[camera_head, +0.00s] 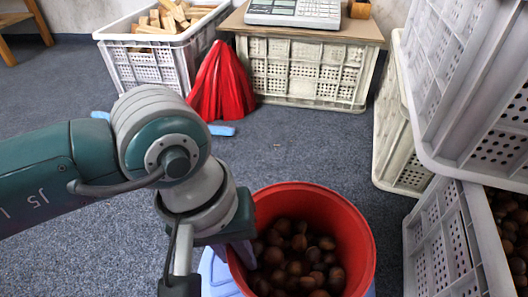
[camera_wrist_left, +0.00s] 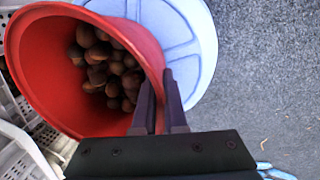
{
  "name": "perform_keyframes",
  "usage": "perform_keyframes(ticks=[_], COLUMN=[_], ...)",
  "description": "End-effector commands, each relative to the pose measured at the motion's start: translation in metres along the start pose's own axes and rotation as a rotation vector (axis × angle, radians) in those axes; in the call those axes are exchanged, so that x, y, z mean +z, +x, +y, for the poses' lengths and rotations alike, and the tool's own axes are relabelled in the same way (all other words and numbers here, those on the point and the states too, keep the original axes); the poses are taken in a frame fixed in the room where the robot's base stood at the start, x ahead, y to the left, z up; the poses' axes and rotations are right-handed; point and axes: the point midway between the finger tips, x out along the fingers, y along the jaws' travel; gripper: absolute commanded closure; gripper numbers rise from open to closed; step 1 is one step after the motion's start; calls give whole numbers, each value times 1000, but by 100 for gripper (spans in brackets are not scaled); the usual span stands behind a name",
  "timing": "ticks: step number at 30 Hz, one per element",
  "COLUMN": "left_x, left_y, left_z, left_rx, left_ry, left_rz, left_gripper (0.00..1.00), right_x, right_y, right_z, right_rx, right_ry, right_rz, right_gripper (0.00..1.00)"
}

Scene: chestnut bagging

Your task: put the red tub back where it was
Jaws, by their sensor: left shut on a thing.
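The red tub (camera_head: 350,230) is at the lower middle of the head view, with many brown chestnuts (camera_head: 296,262) inside. My left gripper (camera_head: 241,254) is at the tub's left side, its fingers shut on the tub's wall at the rim. In the left wrist view the fingers (camera_wrist_left: 160,88) pinch the rim of the tub (camera_wrist_left: 38,70). A pale blue round stool or lid (camera_wrist_left: 192,40) lies beneath the tub and partly shows beside it. I cannot tell whether the tub touches it. My right gripper is not in view.
Stacked pale crates (camera_head: 400,125) stand at the right, and a crate at the lower right (camera_head: 440,245) holds more chestnuts. At the back are a crate of wood pieces (camera_head: 150,68), a board-topped crate (camera_head: 305,75) with a scale, and a red bag (camera_head: 220,85). Grey carpet between is mostly clear.

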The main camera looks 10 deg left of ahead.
Motion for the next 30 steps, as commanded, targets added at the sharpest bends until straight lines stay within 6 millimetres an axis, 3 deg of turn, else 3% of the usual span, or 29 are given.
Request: perform_keyframes(ticks=[4, 5, 12, 22, 30], left_x=[-1, 0, 0, 0, -2], left_y=[4, 3, 3, -4, -64], left_z=[0, -1, -1, 1, 1], left_rx=[3, 0, 0, 0, -2], left_ry=[0, -1, -1, 0, 1], left_rz=[2, 0, 0, 0, 4], left_gripper=[100, 87, 60, 60, 60], right_x=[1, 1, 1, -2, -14], right_y=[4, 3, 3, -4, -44], right_z=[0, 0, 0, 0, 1], right_rx=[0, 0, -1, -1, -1], right_ry=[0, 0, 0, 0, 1], right_rz=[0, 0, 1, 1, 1], right_gripper=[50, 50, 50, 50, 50])
